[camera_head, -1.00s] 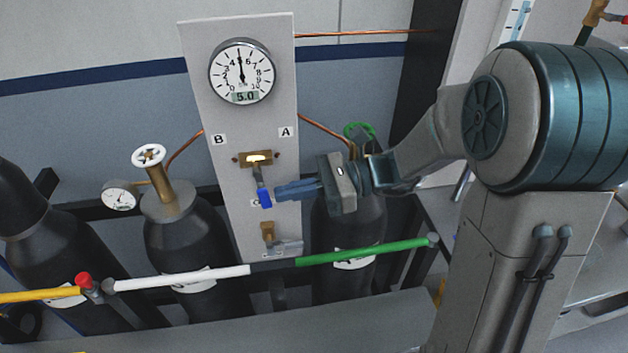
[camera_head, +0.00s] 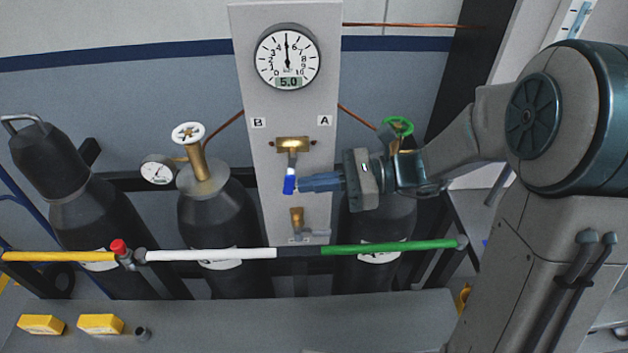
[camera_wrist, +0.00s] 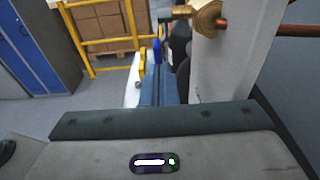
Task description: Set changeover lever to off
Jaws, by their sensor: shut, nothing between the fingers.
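The changeover lever (camera_head: 289,182) has a blue grip and hangs nearly straight down from a brass valve (camera_head: 292,145) on the grey panel (camera_head: 262,190), between the labels B and A. My gripper (camera_head: 302,184) comes from the right with its blue fingers shut and empty. The fingertips are at the right side of the blue grip; they look to be touching it, but I cannot be sure. In the wrist view the fingers (camera_wrist: 156,88) point away, with the blue grip (camera_wrist: 157,50) just beyond the tips and the brass valve (camera_wrist: 205,18) at upper right.
A gauge (camera_head: 287,57) reading 5.0 is above the valve. A lower brass fitting (camera_head: 297,219) is below the lever. Black cylinders (camera_head: 215,215) stand on both sides of the panel. A white and green rail (camera_head: 210,255) crosses in front, low down.

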